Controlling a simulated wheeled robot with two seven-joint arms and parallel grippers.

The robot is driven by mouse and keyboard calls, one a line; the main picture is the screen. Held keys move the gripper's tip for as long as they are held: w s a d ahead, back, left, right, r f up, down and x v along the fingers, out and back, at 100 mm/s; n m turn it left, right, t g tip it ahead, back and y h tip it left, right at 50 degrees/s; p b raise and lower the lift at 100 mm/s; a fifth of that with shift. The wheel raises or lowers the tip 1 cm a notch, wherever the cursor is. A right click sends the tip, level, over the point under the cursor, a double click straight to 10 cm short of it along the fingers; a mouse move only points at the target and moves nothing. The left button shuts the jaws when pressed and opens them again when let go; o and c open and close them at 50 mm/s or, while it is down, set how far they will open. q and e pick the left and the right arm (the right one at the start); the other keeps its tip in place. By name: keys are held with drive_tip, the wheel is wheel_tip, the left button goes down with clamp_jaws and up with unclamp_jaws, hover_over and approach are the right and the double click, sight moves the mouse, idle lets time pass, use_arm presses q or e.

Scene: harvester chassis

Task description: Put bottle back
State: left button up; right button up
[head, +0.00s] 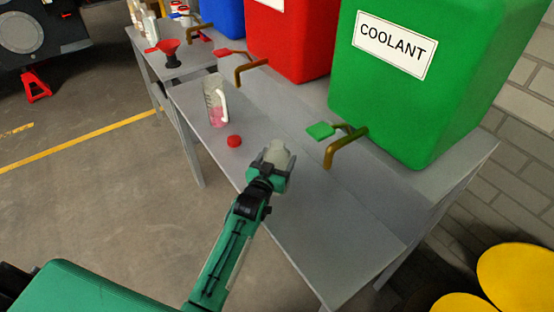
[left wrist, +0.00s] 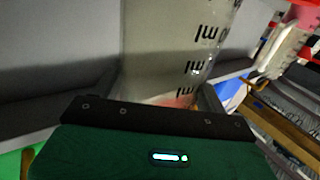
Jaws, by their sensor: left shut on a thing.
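A pale translucent bottle (head: 279,153) is held in my left gripper (head: 272,168) over the front part of the grey table (head: 330,225). In the left wrist view the bottle (left wrist: 165,45) shows black measuring marks, and the gripper (left wrist: 160,105) is shut around it. A pinkish tint shows low on it there. In the head view I cannot tell whether its base touches the table. A clear jug (head: 213,100) with a white handle and pink liquid stands farther left on the table. A red cap (head: 234,141) lies between jug and gripper. My right gripper is out of view.
A green COOLANT tank (head: 400,110), a red tank (head: 290,45) and a blue tank (head: 224,15) line the back, with taps in front. Another table (head: 180,62) holds a red funnel (head: 168,47) and several bottles. Yellow drums (head: 515,275) stand lower right.

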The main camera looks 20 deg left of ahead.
use_arm(q)
drive_tip(key=shift+f, duration=0.35)
drive_tip(key=shift+f, duration=0.15)
drive_tip(key=o, duration=1.2)
drive_tip(key=shift+r, duration=0.25)
drive_tip(key=s+b, duration=0.2)
drive_tip(key=s, duration=1)
drive_tip(key=shift+a, duration=0.4)
